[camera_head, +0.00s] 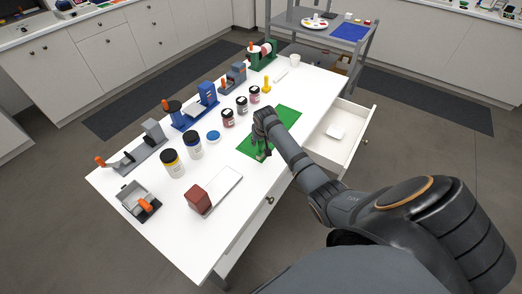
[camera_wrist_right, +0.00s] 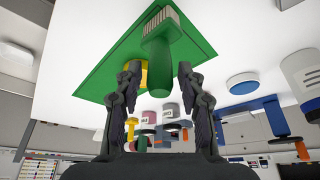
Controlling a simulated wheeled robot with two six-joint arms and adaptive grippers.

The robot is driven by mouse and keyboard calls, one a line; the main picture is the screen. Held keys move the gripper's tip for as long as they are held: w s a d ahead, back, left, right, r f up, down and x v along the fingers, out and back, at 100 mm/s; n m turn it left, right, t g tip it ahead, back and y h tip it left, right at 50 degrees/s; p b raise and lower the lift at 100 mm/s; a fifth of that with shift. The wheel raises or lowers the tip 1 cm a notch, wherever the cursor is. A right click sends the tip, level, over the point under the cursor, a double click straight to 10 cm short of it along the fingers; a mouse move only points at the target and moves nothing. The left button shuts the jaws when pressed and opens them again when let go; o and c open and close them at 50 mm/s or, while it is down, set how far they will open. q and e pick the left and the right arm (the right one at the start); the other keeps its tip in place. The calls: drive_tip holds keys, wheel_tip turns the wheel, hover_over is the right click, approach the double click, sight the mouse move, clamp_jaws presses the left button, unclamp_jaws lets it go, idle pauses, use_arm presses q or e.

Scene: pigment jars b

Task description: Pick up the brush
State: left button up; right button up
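The brush (camera_wrist_right: 157,60) has a thick green handle and pale bristles and shows over the green mat (camera_wrist_right: 105,77) in the right wrist view. My right gripper (camera_wrist_right: 160,75) is open, with one finger on each side of the handle end and visible gaps to both. I cannot tell how far the handle reaches in between the fingers. In the head view my right gripper (camera_head: 261,148) is low over the green mat (camera_head: 286,117) and hides most of the brush; a tan bit of it (camera_head: 261,157) shows below the fingers. My left gripper is not in view.
Several pigment jars, such as the yellow jar (camera_head: 173,164) and the blue jar (camera_head: 193,146), stand left of the mat. A red block (camera_head: 198,199) is nearer the front. A drawer (camera_head: 352,145) stands open at the right. A yellow piece (camera_head: 266,86) stands beyond the mat.

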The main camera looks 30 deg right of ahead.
clamp_jaws()
drive_tip(key=shift+r, duration=0.1)
drive_tip(key=shift+r, duration=0.2)
drive_tip(key=r, duration=0.2)
drive_tip(key=r+b, duration=0.1)
drive_tip(key=shift+s+r, duration=0.1)
drive_tip(key=shift+s, duration=0.15)
drive_tip(key=s+a+r+b, duration=0.1)
drive_tip(key=s+r, duration=0.8)
drive_tip(key=s, duration=0.4)
drive_tip(key=shift+s+a, duration=0.2)
drive_tip(key=shift+a, duration=0.2)
